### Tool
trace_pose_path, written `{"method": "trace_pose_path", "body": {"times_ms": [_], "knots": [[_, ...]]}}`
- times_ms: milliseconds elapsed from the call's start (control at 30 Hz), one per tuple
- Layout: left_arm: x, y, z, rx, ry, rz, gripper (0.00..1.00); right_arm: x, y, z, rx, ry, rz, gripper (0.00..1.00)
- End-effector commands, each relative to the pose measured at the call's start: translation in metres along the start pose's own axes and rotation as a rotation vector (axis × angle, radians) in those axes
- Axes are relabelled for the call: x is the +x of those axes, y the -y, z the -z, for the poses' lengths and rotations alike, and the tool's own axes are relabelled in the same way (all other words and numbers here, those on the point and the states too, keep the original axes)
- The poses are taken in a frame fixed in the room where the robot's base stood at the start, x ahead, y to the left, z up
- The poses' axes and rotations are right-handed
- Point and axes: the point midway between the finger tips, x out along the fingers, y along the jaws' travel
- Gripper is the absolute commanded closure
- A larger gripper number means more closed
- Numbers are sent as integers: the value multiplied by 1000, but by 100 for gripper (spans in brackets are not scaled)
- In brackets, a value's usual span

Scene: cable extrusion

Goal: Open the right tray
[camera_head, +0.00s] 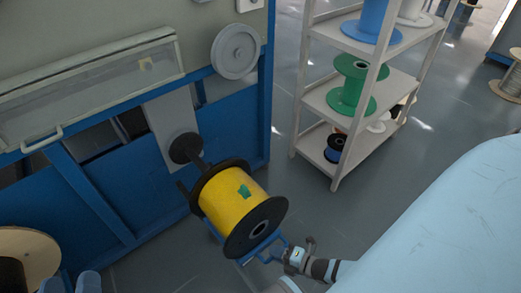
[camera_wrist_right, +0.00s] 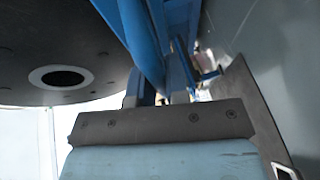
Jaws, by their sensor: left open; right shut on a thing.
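A blue metal tray frame with a bar handle (camera_head: 267,250) shows under the yellow cable spool (camera_head: 229,203). My right gripper (camera_head: 288,253) is shut on the handle at its outer end. In the right wrist view the two fingers of my right gripper (camera_wrist_right: 158,92) are on either side of a blue bar (camera_wrist_right: 150,55). Most of the tray is hidden below the spool.
The spool with black flanges sits on a spindle from the blue machine (camera_head: 110,190). A white shelf rack (camera_head: 337,180) with several spools stands behind. A wooden reel (camera_head: 25,245) is at the lower left. Grey floor (camera_head: 315,215) is clear between rack and handle.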

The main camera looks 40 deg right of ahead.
Motion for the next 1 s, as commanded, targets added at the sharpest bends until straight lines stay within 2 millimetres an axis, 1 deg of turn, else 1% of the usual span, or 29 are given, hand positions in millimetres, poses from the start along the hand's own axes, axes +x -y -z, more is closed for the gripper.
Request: {"method": "trace_pose_path", "body": {"times_ms": [33, 100, 300, 467, 767, 800, 867, 900, 1000], "knots": [[0, -2, 8, 0, -15, 1, 41, -10, 0, 3, 1, 0, 3, 100], [0, -2, 12, 2, -32, 2, 41, -18, 2, 6, 2, 1, 1, 100], [0, -4, 20, 5, -64, 3, 41, -31, 6, 12, 0, 0, -1, 100], [0, -4, 21, 6, -71, 3, 41, -34, 8, 12, 0, 0, -1, 100], [0, -4, 21, 6, -71, 2, 41, -34, 8, 12, -1, 1, -1, 100], [0, -4, 21, 6, -70, 2, 41, -34, 8, 12, -1, 1, -1, 76], [0, -4, 21, 6, -70, 2, 41, -34, 8, 12, 0, 1, -1, 62], [0, -4, 21, 6, -70, 2, 41, -34, 8, 12, 0, 1, -1, 60], [0, -4, 21, 6, -70, 2, 41, -34, 8, 12, 0, 0, -1, 60]]}}
